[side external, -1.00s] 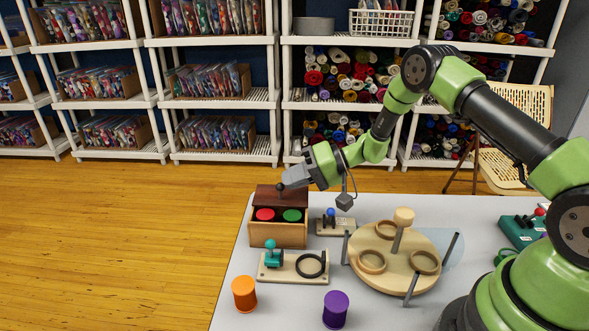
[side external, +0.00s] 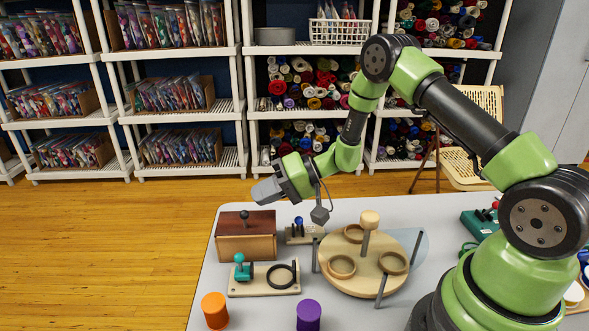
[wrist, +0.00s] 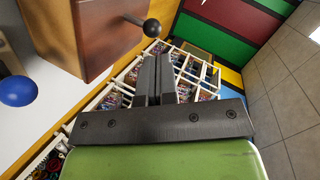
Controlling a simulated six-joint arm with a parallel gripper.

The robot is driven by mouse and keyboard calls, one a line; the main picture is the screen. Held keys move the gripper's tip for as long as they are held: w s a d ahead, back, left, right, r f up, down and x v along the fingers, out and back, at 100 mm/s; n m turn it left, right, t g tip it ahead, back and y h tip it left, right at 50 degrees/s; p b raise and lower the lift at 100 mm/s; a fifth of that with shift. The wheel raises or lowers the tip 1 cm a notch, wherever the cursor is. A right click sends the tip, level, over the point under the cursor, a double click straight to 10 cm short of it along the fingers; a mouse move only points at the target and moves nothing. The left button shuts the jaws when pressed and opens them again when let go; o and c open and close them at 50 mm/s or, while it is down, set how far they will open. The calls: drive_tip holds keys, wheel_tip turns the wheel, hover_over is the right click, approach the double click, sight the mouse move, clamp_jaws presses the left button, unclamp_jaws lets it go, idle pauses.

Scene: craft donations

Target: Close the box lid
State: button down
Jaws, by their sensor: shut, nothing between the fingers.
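The wooden box (side external: 246,246) stands at the back left of the table. Its dark brown lid (side external: 232,223) lies flat over the top, with a small black knob (side external: 244,214) on it, and the inside is hidden. My gripper (side external: 261,193) is shut and empty, above and to the right of the knob, apart from it. In the wrist view my gripper (wrist: 158,75) has its fingers together, and the box (wrist: 100,35) with its black knob (wrist: 151,27) is beside them at the upper left.
A peg latch board (side external: 264,278) lies in front of the box, and a small switch board (side external: 304,233) with a blue knob stands to its right. A round wooden turntable (side external: 360,265) fills the middle. Orange (side external: 215,310) and purple (side external: 308,315) spools stand in front.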

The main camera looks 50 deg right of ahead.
drive_tip(key=w+d+r+v, duration=0.1)
drive_tip(key=v, duration=1)
drive_tip(key=s+a+r+n+g+h, duration=0.1)
drive_tip(key=s+a+r+g+h, duration=0.3)
drive_tip(key=s+a+r, duration=0.6)
drive_tip(key=s+r+m+t+h, duration=0.2)
drive_tip(key=s+r+h, duration=0.2)
drive_tip(key=s, duration=0.6)
drive_tip(key=shift+r+t, duration=0.4)
drive_tip(key=shift+r, duration=0.35)
drive_tip(key=shift+d, duration=0.1)
